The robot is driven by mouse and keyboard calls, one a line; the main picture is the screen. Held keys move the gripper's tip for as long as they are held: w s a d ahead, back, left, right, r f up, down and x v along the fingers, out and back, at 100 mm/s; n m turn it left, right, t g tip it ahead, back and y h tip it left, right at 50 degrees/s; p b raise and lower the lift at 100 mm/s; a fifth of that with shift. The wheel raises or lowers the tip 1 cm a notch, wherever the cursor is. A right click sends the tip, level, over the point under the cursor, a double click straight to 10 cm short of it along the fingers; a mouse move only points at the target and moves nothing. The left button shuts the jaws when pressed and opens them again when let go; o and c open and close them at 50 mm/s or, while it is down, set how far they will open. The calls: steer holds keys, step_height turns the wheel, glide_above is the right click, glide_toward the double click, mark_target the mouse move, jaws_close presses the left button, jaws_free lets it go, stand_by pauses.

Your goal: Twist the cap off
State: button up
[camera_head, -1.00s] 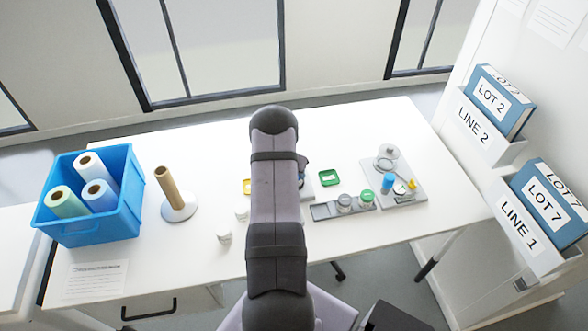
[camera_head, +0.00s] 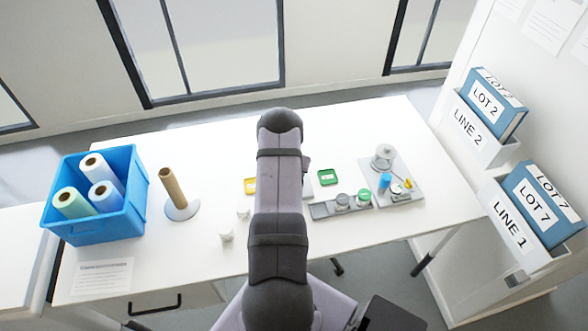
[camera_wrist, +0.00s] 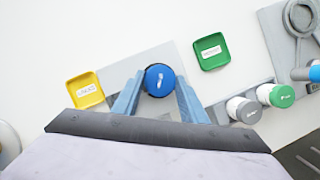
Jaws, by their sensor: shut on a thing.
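A round blue cap (camera_wrist: 160,80) with a small white mark shows from above in the wrist view. My gripper (camera_wrist: 159,84) is shut on it, with one light blue-grey finger on each side. Whatever is below the cap is hidden by the cap and fingers. A grey plate (camera_wrist: 128,68) shows beside the fingers. In the head view my arm hides the cap and most of the gripper.
A yellow tray (camera_wrist: 86,90) is left of the cap and a green tray (camera_wrist: 211,51) is right. A grey-capped jar (camera_wrist: 245,110) and green-capped jar (camera_wrist: 277,95) stand in a rack. A ring stand (camera_head: 384,158), a blue bin (camera_head: 95,196) and a brown roll (camera_head: 173,185) stand farther out.

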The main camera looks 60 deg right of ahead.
steer(key=shift+r+n+p, duration=0.1)
steer(key=shift+n+p, duration=0.5)
steer(key=shift+p, duration=0.65)
steer(key=shift+s+n+t, duration=0.1)
steer(key=shift+n+t, duration=0.3)
steer(key=o, duration=0.9)
steer(key=shift+f+b, duration=0.2)
steer(key=shift+b, duration=0.4)
steer(key=shift+m+g+b, duration=0.6)
steer(key=shift+m+b, duration=0.9)
steer(key=shift+b, duration=0.95)
steer(key=shift+w+m+g+b, duration=0.25)
steer(key=shift+m+g+b, duration=0.15)
steer(key=shift+m+b, duration=0.7)
